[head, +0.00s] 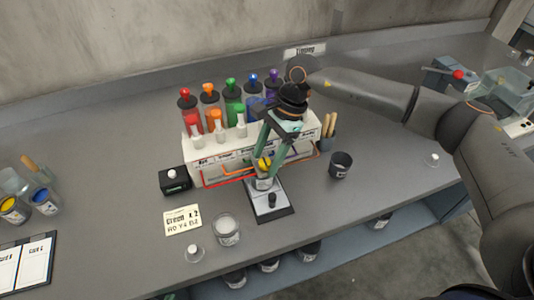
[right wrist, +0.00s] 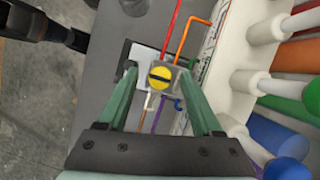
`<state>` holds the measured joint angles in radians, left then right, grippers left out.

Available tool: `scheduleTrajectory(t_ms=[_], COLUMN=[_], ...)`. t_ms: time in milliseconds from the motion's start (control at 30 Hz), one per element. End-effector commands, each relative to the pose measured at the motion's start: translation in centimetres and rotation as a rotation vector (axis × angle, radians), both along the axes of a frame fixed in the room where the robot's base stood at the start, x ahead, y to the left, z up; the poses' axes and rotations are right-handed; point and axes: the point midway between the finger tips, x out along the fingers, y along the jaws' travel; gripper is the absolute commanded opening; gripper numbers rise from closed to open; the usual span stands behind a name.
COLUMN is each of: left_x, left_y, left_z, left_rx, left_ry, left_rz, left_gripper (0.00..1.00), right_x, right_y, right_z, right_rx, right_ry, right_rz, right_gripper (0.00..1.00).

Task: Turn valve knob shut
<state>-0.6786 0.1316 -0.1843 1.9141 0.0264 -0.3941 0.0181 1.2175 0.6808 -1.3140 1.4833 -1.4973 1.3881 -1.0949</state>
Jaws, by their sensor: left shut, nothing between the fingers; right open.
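The yellow round valve knob (right wrist: 160,76) has a dark bar across its face, lying crosswise in the right wrist view. It sits on a grey metal block (right wrist: 172,62) where coloured tubes meet. It also shows in the head view (head: 263,164), partly behind a finger. My right gripper (right wrist: 157,72) is open, with one green finger on each side of the knob; contact cannot be told. In the head view my right gripper (head: 267,153) points down at the block. My left gripper (head: 175,295) barely shows at the bottom edge, shut and away from the knob.
A white rack (head: 203,150) with colored bottles stands behind the valve. A black cup (head: 340,165) is to the right. A black box (head: 174,180), a note card (head: 183,220) and a clear jar (head: 227,230) are to the left.

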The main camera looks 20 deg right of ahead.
Motion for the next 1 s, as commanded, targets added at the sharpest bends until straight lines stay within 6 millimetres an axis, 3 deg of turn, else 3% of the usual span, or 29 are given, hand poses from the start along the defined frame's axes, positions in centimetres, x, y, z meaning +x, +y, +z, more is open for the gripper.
scheduleTrajectory(t_ms=[200,800,1000], left_x=[-0.01,-0.03,-0.03], left_y=[-0.01,0.0,-0.01], left_z=[-0.03,-0.03,-0.03], left_rx=[0.0,0.0,-0.001], left_ry=[0.0,0.001,0.001], left_rz=[0.0,0.0,0.001], left_gripper=[0.0,0.0,0.0], right_x=[0.01,0.02,0.02], right_y=[0.01,-0.01,-0.01], right_z=[-0.03,0.04,0.05], right_rx=[0.0,0.0,0.0], right_ry=[0.0,-0.001,-0.001], right_rz=[0.0,0.0,0.0], right_gripper=[0.65,0.0,0.0])
